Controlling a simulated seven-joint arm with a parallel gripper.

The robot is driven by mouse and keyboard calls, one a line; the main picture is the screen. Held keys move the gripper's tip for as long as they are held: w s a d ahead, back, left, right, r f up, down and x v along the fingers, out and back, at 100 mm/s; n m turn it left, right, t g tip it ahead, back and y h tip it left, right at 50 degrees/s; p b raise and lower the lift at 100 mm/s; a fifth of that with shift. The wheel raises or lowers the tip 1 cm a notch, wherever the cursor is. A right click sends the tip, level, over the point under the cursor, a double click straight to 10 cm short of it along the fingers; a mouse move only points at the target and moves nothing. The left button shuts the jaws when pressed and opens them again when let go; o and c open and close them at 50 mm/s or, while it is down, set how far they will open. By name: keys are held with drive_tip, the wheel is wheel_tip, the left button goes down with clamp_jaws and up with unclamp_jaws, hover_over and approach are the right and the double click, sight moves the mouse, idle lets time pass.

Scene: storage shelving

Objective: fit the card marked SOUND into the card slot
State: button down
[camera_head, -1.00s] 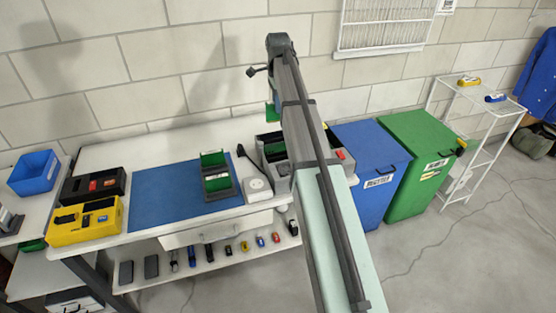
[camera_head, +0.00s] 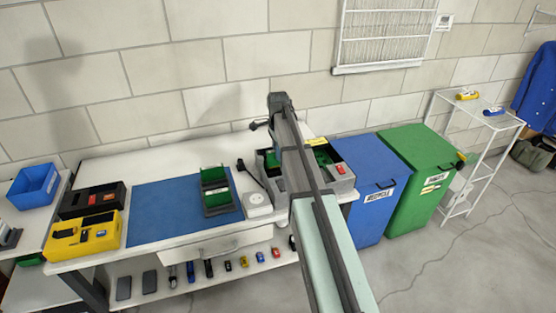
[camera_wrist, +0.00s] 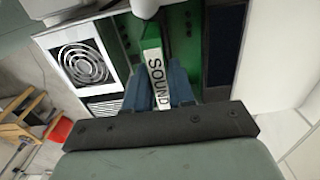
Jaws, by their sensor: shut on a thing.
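The SOUND card (camera_wrist: 157,75), green with a white label, is between the blue fingers of my gripper (camera_wrist: 158,82) in the wrist view. My gripper is shut on it. The card points into an open grey case (camera_head: 344,183) with a green board (camera_wrist: 187,45) inside. The far end of the card is close to the board, beside a pale cylinder-like part (camera_wrist: 145,8). I cannot tell if it touches the card slot, which I cannot make out. In the head view my arm hides the gripper, the card and part of the case.
A fan grille (camera_wrist: 84,65) lies left of the card inside the case. A rack of green cards (camera_head: 216,190) stands on the blue mat (camera_head: 160,210), with a white round-topped device (camera_head: 257,204) between it and the case. Blue (camera_head: 372,200) and green bins (camera_head: 420,190) stand right.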

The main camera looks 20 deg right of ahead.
sight(278, 165)
drive_tip(key=shift+f, duration=2)
drive_tip(key=shift+f, duration=0.15)
drive_tip(key=c, duration=1)
unclamp_jaws()
drive_tip(key=shift+o, duration=0.2)
wheel_tip(278, 165, up, 12)
drive_tip(key=shift+r, duration=0.15)
drive_tip(key=shift+a, duration=0.1)
